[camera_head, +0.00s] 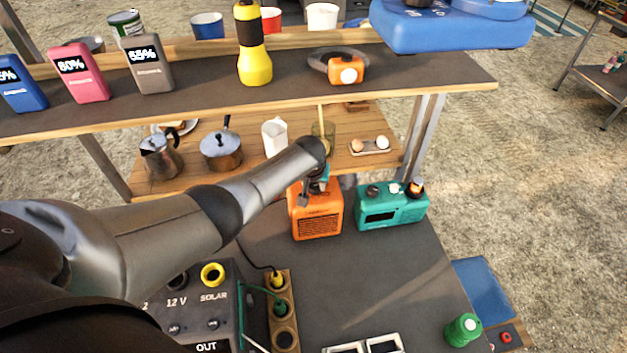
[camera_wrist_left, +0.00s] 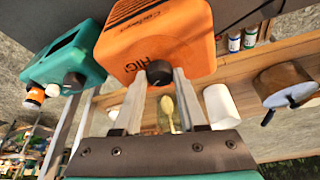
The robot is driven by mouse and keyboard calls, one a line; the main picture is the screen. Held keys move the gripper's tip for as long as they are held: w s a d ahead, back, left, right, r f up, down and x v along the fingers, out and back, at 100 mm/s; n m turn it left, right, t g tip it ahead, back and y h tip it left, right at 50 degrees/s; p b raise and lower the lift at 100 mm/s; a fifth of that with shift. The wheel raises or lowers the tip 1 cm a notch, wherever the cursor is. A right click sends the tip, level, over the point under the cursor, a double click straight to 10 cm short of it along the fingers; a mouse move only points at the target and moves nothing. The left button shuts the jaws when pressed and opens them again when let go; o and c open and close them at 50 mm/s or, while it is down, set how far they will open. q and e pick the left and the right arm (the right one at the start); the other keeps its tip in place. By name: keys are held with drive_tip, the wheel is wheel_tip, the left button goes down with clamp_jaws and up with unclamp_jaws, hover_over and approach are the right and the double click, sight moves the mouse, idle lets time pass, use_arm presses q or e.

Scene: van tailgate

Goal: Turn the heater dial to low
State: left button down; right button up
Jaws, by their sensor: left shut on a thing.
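The orange heater (camera_head: 317,222) stands on the dark tabletop, its grille facing front. In the head view the left gripper (camera_head: 316,187) comes down onto the top of the heater, and my wrist hides the dial. The dial's exact setting cannot be read. My right gripper is in neither view.
A teal radio-like box (camera_head: 392,208) with knobs stands close to the heater's right. A power box (camera_head: 200,300) with cables is at the front left. Behind, a wooden shelf holds a moka pot (camera_head: 160,157), a pot (camera_head: 221,150) and a white jug (camera_head: 274,137).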

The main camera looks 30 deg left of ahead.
use_arm(q)
drive_tip(key=shift+n, duration=0.6)
drive_tip(key=shift+c, duration=2.3)
unclamp_jaws()
drive_tip(key=shift+s+d+r+p, duration=0.1)
drive_tip(key=shift+d+r+p, duration=0.05)
drive_tip(key=shift+r+p, duration=0.4)
drive_tip(key=p+v, duration=0.4)
drive_tip(key=v, duration=1)
drive_tip(key=shift+d+p, duration=0.25)
drive_tip(key=shift+p, duration=0.05)
